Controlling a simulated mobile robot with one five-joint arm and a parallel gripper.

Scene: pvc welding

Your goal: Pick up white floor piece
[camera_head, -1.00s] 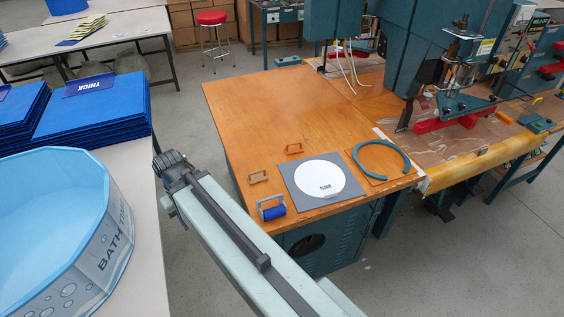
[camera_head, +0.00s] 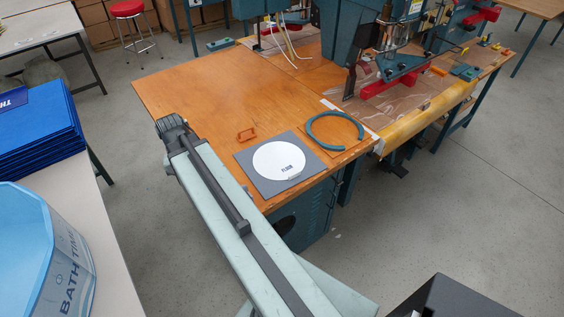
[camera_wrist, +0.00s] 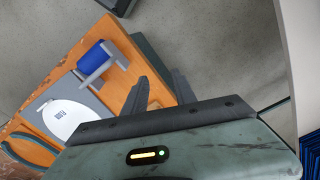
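The white floor piece (camera_head: 279,161) is a flat round disc with FLOOR printed on it. It lies on a grey square sheet (camera_head: 262,186) near the front edge of the wooden table (camera_head: 205,88). In the wrist view the disc (camera_wrist: 78,122) is at the lower left, partly covered by my gripper's housing. My gripper (camera_wrist: 160,77) has its two fingers apart, with nothing between them. The fingers appear to the right of the disc and apart from it. My gripper cannot be made out in the head view, where my arm crosses the table's left front.
A teal ring (camera_head: 313,136) lies right of the sheet. A blue roller (camera_wrist: 91,61) stands close to the sheet in the wrist view. The welding machine (camera_head: 400,64) stands at the right. Blue stacks (camera_head: 40,140) and a bath tub (camera_head: 75,265) are left.

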